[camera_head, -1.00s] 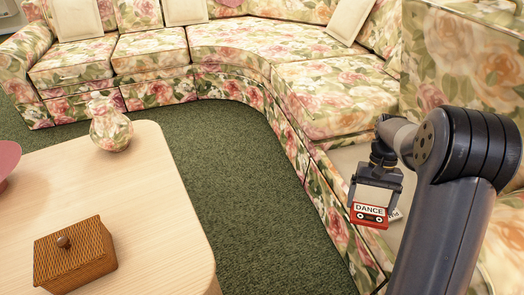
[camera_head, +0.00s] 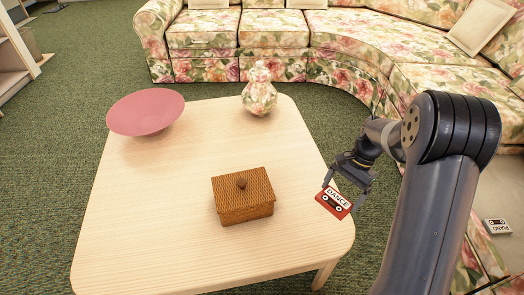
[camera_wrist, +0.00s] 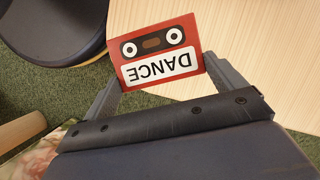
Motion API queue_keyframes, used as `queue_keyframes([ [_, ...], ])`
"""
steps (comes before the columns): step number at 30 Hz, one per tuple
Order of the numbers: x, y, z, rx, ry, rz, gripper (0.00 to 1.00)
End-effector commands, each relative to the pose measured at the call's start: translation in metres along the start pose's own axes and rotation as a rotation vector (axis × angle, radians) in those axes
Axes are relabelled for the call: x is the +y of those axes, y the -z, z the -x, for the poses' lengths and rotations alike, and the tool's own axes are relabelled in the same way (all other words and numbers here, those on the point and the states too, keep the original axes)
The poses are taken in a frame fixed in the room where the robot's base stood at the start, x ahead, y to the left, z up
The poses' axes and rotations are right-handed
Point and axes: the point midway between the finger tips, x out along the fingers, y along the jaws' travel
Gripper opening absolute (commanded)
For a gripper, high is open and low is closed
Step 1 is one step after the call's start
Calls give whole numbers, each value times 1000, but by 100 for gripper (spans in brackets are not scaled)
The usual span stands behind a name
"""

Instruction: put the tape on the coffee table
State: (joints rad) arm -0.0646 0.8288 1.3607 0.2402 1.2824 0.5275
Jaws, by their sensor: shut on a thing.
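The tape (camera_head: 334,203) is a red cassette with a white label reading DANCE. My gripper (camera_head: 344,190) is shut on it and holds it tilted near the right edge of the coffee table. The tape also shows in the wrist view (camera_wrist: 158,54), between the two fingers (camera_wrist: 165,75), with the table top behind part of it. The coffee table (camera_head: 150,210) has a pale wood top with rounded corners. I cannot tell how high the tape is above the table top.
A brown woven lidded box (camera_head: 243,197) stands on the table near the tape. A pink bowl (camera_head: 146,112) and a floral jar (camera_head: 259,92) stand farther back. The table's left and front parts are clear. A floral sofa (camera_head: 350,50) curves behind and right. Another cassette (camera_head: 497,226) lies at the right.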

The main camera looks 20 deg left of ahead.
Motion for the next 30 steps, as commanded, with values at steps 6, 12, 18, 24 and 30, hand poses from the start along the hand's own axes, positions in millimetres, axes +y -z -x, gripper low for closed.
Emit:
queue_keyframes([
  [6, -30, -28, 5, -1, 137, -334, 67],
  [12, -40, -33, 1, 0, 193, -467, 67],
  [18, -40, -31, -3, 1, 196, -475, 67],
  [24, -40, -20, -31, -1, 193, -476, 67],
  [30, -40, -8, -60, 0, 195, -474, 67],
])
